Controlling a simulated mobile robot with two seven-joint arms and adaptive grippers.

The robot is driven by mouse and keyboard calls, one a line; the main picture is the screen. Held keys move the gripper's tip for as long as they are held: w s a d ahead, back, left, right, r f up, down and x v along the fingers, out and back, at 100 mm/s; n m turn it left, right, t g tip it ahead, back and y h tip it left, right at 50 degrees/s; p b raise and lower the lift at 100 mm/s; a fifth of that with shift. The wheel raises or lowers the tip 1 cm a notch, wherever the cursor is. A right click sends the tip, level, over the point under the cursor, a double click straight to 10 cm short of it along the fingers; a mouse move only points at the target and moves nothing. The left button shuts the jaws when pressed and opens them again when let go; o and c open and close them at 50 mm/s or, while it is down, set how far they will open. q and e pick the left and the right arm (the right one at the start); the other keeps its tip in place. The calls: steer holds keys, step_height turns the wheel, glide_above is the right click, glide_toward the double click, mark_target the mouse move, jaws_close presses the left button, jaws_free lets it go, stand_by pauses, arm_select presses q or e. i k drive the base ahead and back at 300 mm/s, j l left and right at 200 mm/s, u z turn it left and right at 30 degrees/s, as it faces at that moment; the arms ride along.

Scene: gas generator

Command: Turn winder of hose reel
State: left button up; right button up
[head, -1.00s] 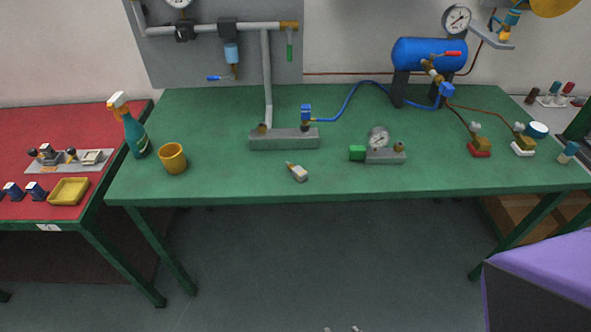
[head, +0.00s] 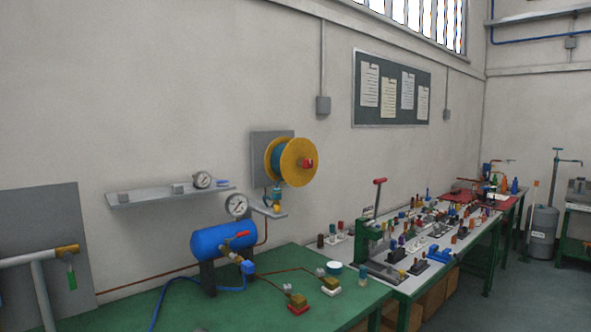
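A teal wound part (head: 277,158) shows between the yellow discs. Neither of my grippers is in the head view. Nothing touches the reel.
A long wall shelf (head: 165,195) is to the left. A crowded workbench (head: 415,294) stands to the right.

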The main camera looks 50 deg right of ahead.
mark_target(307, 164)
steer(key=z, duration=1.65)
steer(key=i+l, duration=0.65)
steer(key=l, duration=0.3)
steer(key=i+l+u, duration=0.1)
steer(key=i+l, duration=0.55)
steer(key=l, duration=0.3)
